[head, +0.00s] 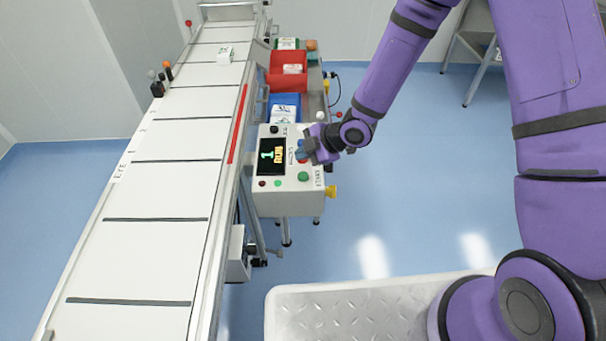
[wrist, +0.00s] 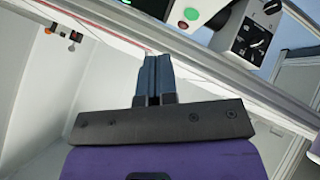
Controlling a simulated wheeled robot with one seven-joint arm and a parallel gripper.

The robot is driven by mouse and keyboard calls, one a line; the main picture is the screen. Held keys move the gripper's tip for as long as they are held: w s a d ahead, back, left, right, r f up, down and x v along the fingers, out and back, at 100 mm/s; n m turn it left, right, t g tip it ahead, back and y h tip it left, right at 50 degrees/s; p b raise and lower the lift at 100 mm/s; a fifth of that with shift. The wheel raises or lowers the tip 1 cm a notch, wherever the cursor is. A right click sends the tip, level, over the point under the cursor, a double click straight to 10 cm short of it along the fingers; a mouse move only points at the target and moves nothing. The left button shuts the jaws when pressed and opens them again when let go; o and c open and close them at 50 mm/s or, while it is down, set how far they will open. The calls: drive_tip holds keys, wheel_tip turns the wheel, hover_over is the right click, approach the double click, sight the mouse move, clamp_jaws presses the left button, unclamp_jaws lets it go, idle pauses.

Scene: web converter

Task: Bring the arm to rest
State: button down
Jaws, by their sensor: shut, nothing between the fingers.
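My purple arm reaches in from the right in the head view. My gripper (head: 301,151) is over the right side of the grey control box (head: 290,205), close to its panel; whether it touches cannot be told. In the wrist view my gripper (wrist: 154,58) shows its two blue-grey fingers together with nothing between them. The gripper hides part of the panel.
A red bin (head: 288,70) and a blue bin (head: 284,107) stand beyond the control box. A yellow knob (head: 331,191) sticks out at its right. Blue floor is clear to the right.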

idle(0.3)
drive_tip(key=s+d+r+m+t+h, duration=0.15)
drive_tip(key=d+r+m+h, duration=0.3)
drive_tip(key=d+r, duration=0.65)
drive_tip(key=w+d+r+m+t+h, duration=0.15)
drive_tip(key=d+r+m+h, duration=0.4)
drive_tip(key=r, duration=0.85)
drive_tip(key=s+d+r+m, duration=0.3)
drive_tip(key=s+r+m, duration=0.1)
drive_tip(key=s, duration=0.4)
drive_tip(key=s+d+r+m+y, duration=0.1)
drive_tip(key=s+d+r+m, duration=0.3)
drive_tip(key=s, duration=0.5)
drive_tip(key=s+d+r+m+g, duration=0.1)
drive_tip(key=s+d+r+m, duration=0.2)
drive_tip(key=s, duration=0.6)
wheel_tip(320, 180, up, 3)
drive_tip(key=shift+d+f+m, duration=0.15)
drive_tip(key=shift+f+m, duration=0.05)
drive_tip(key=shift+m, duration=0.8)
